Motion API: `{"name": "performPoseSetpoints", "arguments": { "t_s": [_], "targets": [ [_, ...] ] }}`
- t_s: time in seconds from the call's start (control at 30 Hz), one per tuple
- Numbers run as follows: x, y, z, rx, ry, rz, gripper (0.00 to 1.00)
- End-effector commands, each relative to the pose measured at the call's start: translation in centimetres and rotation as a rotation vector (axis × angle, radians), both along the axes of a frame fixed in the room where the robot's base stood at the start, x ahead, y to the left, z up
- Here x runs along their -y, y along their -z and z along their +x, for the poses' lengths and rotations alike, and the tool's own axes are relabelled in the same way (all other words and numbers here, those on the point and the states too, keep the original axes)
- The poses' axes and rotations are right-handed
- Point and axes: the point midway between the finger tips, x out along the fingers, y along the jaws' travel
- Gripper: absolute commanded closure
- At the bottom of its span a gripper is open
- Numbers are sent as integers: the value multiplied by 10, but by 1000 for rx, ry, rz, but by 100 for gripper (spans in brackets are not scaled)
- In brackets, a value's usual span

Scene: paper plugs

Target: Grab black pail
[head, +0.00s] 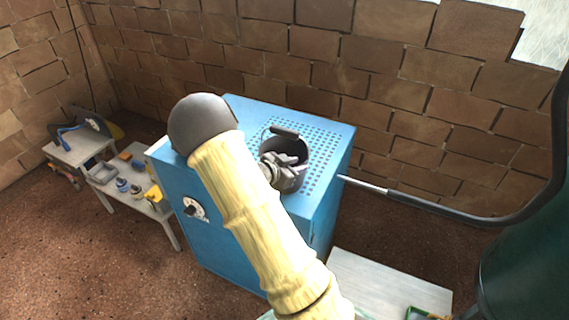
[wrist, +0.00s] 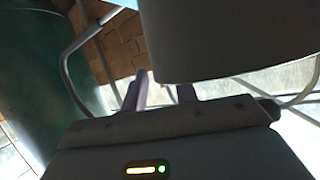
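The black pail (head: 296,147) stands on the perforated top of a blue cabinet (head: 225,235), with its dark handle at the back of the rim. My gripper (head: 297,166) is at the pail's near side, overlapping its front in the head view. In the wrist view, a large dark curved wall (wrist: 235,40), which looks like the pail, fills the upper right. My two purple fingers (wrist: 164,92) stand apart there, and the right one is partly hidden by the wall. The gripper looks open. Whether the fingers touch the pail I cannot tell.
A grey bench (head: 137,193) with small items stands left of the cabinet, with another small table (head: 75,148) beyond. A brick wall is behind. A dark green tank (head: 530,265) with a bent hose (head: 440,210) is at right. A pale low table (head: 385,283) stands at front right.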

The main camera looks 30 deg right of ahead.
Motion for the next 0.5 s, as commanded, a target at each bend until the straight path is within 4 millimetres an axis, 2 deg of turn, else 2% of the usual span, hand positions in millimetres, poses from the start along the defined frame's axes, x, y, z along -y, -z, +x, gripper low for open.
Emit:
{"name": "performPoseSetpoints", "arguments": {
  "t_s": [0.3,0.33,0.47,0.5],
  "targets": [
    [0,0,0,-1,0,0,71],
    [0,0,0,-1,0,0,73],
    [0,0,0,-1,0,0,99],
    [0,0,0,-1,0,0,100]
  ]
}}
